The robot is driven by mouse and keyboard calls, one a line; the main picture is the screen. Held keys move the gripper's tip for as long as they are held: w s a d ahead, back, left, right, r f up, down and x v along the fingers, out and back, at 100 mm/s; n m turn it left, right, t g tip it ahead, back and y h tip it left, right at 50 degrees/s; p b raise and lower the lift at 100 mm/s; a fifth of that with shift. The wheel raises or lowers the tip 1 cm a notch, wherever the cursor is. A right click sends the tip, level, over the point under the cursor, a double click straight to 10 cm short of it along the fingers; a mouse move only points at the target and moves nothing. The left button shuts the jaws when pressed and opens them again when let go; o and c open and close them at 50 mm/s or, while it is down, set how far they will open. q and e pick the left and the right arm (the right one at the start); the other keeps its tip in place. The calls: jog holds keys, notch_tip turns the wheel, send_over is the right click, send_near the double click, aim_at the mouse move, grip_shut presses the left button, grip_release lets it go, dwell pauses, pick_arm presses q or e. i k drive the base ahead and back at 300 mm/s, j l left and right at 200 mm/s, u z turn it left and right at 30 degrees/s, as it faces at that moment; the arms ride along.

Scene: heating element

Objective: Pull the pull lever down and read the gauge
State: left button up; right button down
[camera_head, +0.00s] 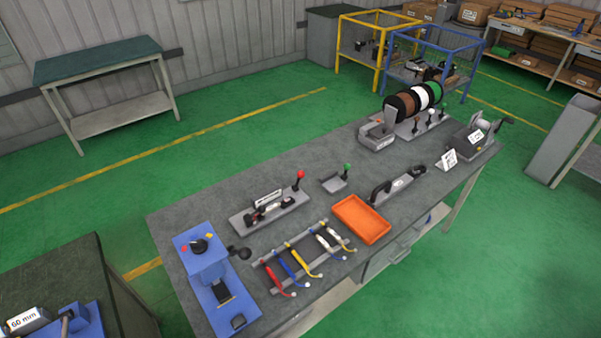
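Several levers stand on the grey workbench (190,215); I cannot tell which is the pull lever. A red-knobbed lever (299,176) rises upright from a long grey fixture (268,212) with a white label. A smaller grey device (333,184) has a green-knobbed lever (347,167). A blue press-like machine (207,266) at the bench's left end has a black ball-ended handle (241,253) on its right side. No gauge face is readable at this distance. Neither of my grippers is in view.
The bench also holds a rack of coloured-handled tools (288,268), an orange tray (361,219) and cable spools (413,99). Another bench with a blue device (75,322) is at lower left. Green floor is open behind and right of the workbench.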

aim_at(300, 174)
jog(key=i+l, duration=0.15)
jog(key=l, duration=0.2)
jog(key=i+l, duration=0.1)
jog(key=l, duration=0.2)
jog(key=i+l, duration=0.15)
jog(key=l, duration=0.2)
jog(key=i+l, duration=0.1)
jog(key=l, duration=0.2)
jog(key=i+l+u, duration=0.15)
jog(key=l, duration=0.15)
jog(key=u, duration=1.5)
